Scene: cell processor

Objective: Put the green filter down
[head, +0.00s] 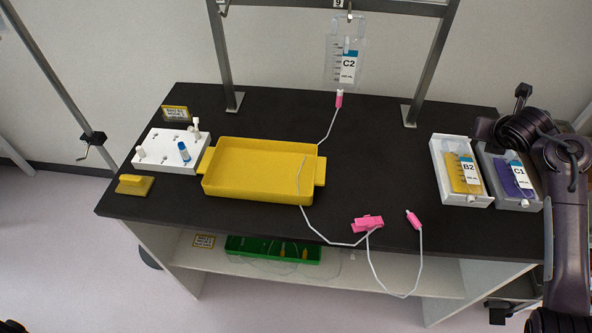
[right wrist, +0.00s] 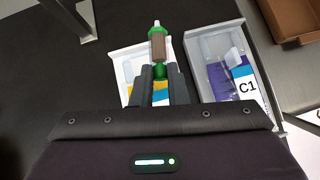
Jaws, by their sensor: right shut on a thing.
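My right gripper (right wrist: 160,74) is shut on the green filter (right wrist: 158,46), seen in the right wrist view. The filter has green ends, a brownish middle and a pale tip that points away from the gripper. It appears in front of the white tray with bag B2 (head: 463,173); its height above the tray is hard to tell. In the head view my right arm reaches in from the right, beside the tray with bag C1 (head: 516,181), and I cannot make out the filter there. My left gripper is not in view.
A yellow tray (head: 225,191) sits on the black table (head: 270,112), with a white rack (head: 155,145) to its left. Bag C2 (head: 347,62) hangs from a metal frame. White tubing with pink clamps (head: 366,223) runs over the front edge. A green tray (head: 238,252) is on the lower shelf.

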